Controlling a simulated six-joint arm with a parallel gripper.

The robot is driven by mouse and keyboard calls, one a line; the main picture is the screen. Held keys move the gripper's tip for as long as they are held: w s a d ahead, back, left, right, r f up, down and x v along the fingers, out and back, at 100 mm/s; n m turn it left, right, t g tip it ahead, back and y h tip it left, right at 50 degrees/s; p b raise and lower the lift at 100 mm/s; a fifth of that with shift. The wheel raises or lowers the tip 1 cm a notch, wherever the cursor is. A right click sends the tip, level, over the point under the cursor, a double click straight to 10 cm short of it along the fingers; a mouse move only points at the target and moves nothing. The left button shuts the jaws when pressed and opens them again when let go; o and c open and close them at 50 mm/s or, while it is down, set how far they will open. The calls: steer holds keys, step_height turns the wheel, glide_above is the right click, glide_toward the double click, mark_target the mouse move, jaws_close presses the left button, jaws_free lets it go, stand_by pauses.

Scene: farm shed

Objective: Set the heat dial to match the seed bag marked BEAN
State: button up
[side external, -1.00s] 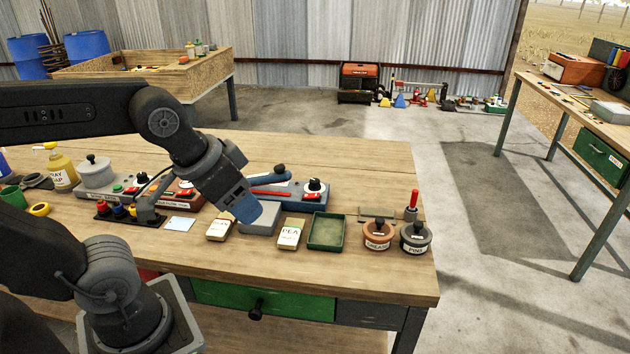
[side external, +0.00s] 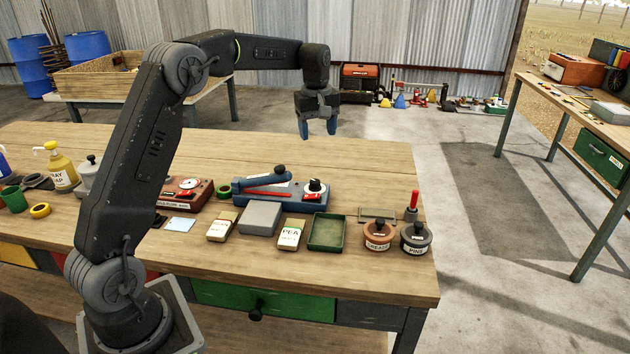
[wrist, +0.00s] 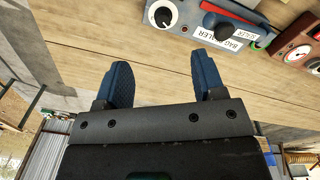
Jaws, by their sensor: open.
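The dial's marks are too small to read. A seed bag whose small label seems to read BEAN (side external: 222,228) lies in front of the sealer, left of the grey block. A second bag marked PEA (side external: 290,238) lies to its right. My gripper (side external: 318,130) is open and empty, above and beyond the dial, fingers downward; its blue fingers show in the wrist view (wrist: 163,78).
A grey block (side external: 260,220) lies between the bags. A green tray (side external: 327,232), a GREASE pot (side external: 378,235) and a PINS pot (side external: 415,238) stand to the right. A red dial box (side external: 190,190) is left of the sealer. The far bench strip is clear.

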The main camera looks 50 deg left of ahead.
mark_target(315, 181)
steer(key=shift+n+g, duration=0.3)
steer(key=shift+n, duration=0.5)
steer(key=a+f, duration=0.1)
steer(key=f, duration=0.4)
steer(key=w+a+f, duration=0.1)
steer(key=f, duration=0.5)
steer(key=a+f, duration=0.1)
steer(key=f, duration=0.5)
steer(key=shift+w+a+f, duration=0.2)
steer(key=shift+w+a, duration=0.05)
steer(key=shift+w, duration=0.15)
steer(key=c, duration=0.9)
